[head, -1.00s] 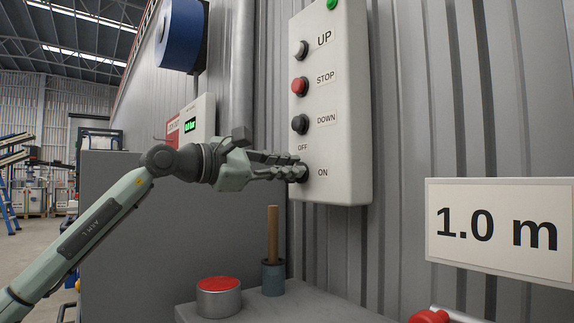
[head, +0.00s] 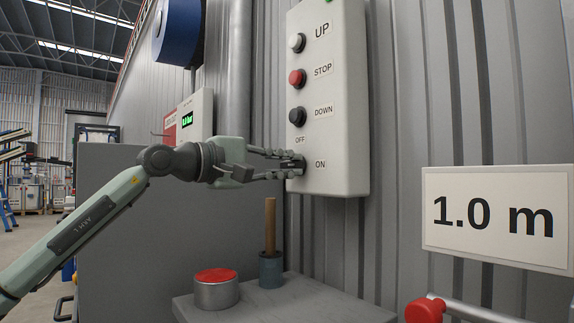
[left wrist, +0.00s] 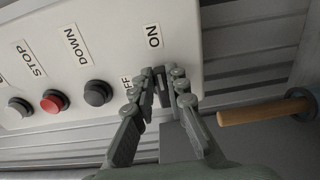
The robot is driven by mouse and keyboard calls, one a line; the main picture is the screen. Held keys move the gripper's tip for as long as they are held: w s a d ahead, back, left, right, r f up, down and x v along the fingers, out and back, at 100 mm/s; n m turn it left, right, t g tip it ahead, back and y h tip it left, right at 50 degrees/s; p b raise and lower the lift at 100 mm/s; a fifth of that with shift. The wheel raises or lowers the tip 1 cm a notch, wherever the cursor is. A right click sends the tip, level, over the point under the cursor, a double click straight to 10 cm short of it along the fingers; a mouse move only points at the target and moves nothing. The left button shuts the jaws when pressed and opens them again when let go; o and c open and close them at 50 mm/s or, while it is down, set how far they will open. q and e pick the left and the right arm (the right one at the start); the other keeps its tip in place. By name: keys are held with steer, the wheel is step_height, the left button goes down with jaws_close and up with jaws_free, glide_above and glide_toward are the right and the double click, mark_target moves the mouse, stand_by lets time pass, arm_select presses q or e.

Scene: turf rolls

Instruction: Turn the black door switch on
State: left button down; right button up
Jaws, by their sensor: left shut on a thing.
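The black door switch (head: 299,163) is a rotary knob low on the pale control box (head: 342,100), between its OFF and ON labels. My left gripper (head: 294,165) reaches it from the left and is shut on its handle, one finger above and one below in the head view. In the left wrist view the two fingers (left wrist: 164,88) stand on either side of the dark handle (left wrist: 163,94), close to the panel face. The fingers hide much of the knob, so I cannot tell exactly where it points. My right gripper is not in view.
White, red and black push buttons (head: 297,78) sit above the switch. Below stand a red-topped round can (head: 216,290) and a wooden stick in a holder (head: 270,228) on a grey surface. A "1.0 m" sign (head: 497,219) is at right.

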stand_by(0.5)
arm_select(q)
steer(key=c, duration=1.5)
jaws_free()
steer(key=shift+c, duration=0.2)
steer(key=v, duration=1.2)
